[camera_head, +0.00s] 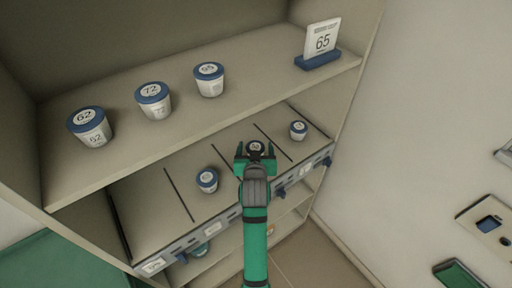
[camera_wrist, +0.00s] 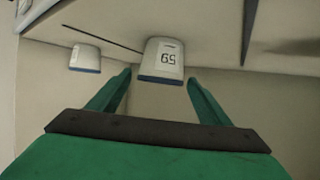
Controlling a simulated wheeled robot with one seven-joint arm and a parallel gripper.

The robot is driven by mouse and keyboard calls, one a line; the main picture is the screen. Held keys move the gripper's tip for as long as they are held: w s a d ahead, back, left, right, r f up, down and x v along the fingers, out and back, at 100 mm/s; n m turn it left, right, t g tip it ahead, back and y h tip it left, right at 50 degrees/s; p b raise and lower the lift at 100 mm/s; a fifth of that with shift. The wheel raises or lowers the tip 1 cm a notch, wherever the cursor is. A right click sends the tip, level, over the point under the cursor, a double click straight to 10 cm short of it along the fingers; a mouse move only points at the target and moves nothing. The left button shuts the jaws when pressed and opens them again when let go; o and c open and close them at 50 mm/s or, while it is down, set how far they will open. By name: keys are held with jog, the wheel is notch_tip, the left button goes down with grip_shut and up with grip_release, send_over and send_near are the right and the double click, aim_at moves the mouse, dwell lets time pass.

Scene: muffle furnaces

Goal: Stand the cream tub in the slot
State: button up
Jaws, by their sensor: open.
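The cream tub, white with a blue lid, stands on the lower shelf between dark divider lines. It shows in the wrist view (camera_wrist: 162,56), upside down, with a label that seems to read 65. In the head view only its top (camera_head: 256,146) shows past my gripper. My gripper (camera_head: 256,150) is open, its green fingertips at either side of the tub's near end; I cannot tell whether they touch it. The slots are strips of the lower shelf (camera_head: 150,215) marked by dark lines. A sign reading 65 (camera_head: 322,38) stands in a blue holder on the upper shelf.
Tubs labelled 62 (camera_head: 90,127), 72 (camera_head: 154,100) and a third (camera_head: 209,80) stand on the upper shelf. Two more tubs (camera_head: 207,180) (camera_head: 298,130) flank my gripper below. The lower shelf's front edge carries labels (camera_head: 153,266) and blue clips. The upper shelf overhangs the back.

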jog(key=v, duration=1.1)
